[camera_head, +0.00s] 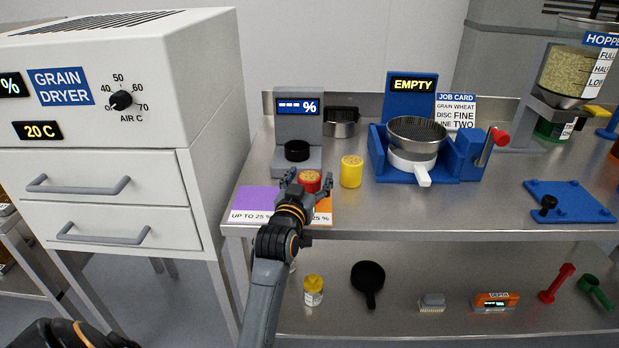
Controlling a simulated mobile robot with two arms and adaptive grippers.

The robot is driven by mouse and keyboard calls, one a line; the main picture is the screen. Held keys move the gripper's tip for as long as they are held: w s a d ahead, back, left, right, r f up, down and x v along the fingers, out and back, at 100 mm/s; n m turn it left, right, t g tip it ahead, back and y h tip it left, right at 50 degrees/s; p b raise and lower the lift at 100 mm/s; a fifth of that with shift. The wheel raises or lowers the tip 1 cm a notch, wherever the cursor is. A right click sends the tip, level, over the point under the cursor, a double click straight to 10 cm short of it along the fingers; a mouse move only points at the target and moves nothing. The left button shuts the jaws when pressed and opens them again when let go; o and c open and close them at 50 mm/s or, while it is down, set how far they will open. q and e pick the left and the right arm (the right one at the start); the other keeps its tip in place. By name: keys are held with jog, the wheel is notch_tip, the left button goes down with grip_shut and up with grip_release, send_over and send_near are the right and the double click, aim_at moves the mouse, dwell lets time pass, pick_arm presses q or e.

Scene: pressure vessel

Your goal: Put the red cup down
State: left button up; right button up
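The red cup (310,181) is filled to near its rim with tan grain and looks upright. It is at the front left of the steel bench, over the mat where a purple part (255,198) meets an orange part (324,206). My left gripper (309,184) reaches in from the front, with one finger on each side of the cup, and appears shut on it. The cup's base is hidden behind the gripper, so I cannot tell whether it touches the mat.
A yellow cup (351,173) of grain stands close to the right. Behind is a grey meter (298,125) with a black dish (297,151). A blue mill (455,160) with a sieve (416,135) is further right. The grain dryer (150,90) stands left. The bench front between mat and blue plate (570,203) is clear.

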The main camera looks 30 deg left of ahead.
pick_arm(q)
jog(key=shift+r, duration=0.25)
jog(key=shift+s+d+f, duration=0.1)
jog(key=shift+s+f, duration=0.05)
jog(key=shift+s, duration=0.2)
jog(key=v, duration=1.1)
jog(key=shift+s+b, duration=0.15)
jog(key=shift+b, duration=0.2)
